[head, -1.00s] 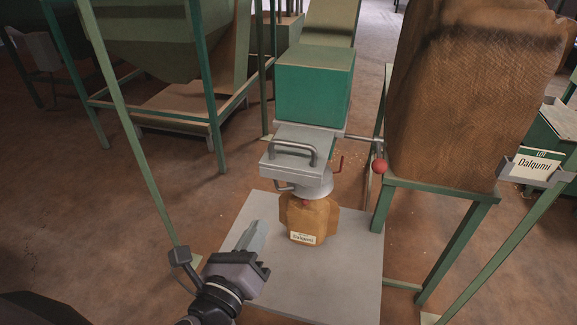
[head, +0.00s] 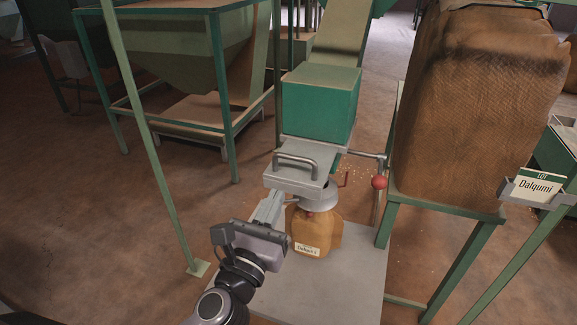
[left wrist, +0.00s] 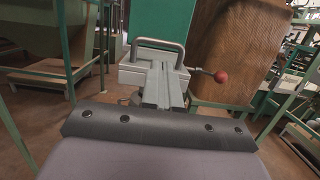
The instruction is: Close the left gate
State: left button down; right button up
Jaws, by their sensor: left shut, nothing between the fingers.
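A grey metal gate plate (head: 291,181) with a bar handle (head: 296,163) sticks out toward me below a green box-shaped spout (head: 320,103). The handle also shows in the left wrist view (left wrist: 157,43). My left gripper (head: 272,203) is shut and empty, its fingers pointing up at the plate's near left end, just below the handle. In the left wrist view the fingers (left wrist: 163,78) overlap the plate's front; I cannot tell whether they touch it. My right gripper is not in view.
A brown bag labelled Dalqumi (head: 315,228) hangs under the spout, above a grey platform (head: 345,285). A rod with a red ball (head: 379,182) juts out right of the gate. A large brown sack (head: 475,110) stands on a green frame at right. A thin green post (head: 150,140) stands at left.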

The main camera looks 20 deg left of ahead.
aim_at(298, 168)
pick_arm(q)
jog(key=w, duration=0.2)
jog(key=w+r, duration=0.1)
jog(key=w, duration=0.2)
jog(key=w+p, duration=0.1)
jog(key=w, duration=0.1)
jog(key=shift+w+d+r, duration=0.15)
jog(key=shift+w+r, duration=0.1)
jog(key=shift+w, duration=0.1)
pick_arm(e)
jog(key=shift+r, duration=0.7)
pick_arm(q)
jog(key=shift+w, duration=0.65)
jog(key=w+b, duration=0.1)
jog(key=w, duration=0.3)
jog(key=shift+w+d, duration=0.15)
jog(key=shift+w, duration=0.15)
jog(key=w+b, duration=0.1)
jog(key=w, duration=0.3)
jog(key=shift+w+r, duration=0.1)
jog(key=shift+r, duration=0.2)
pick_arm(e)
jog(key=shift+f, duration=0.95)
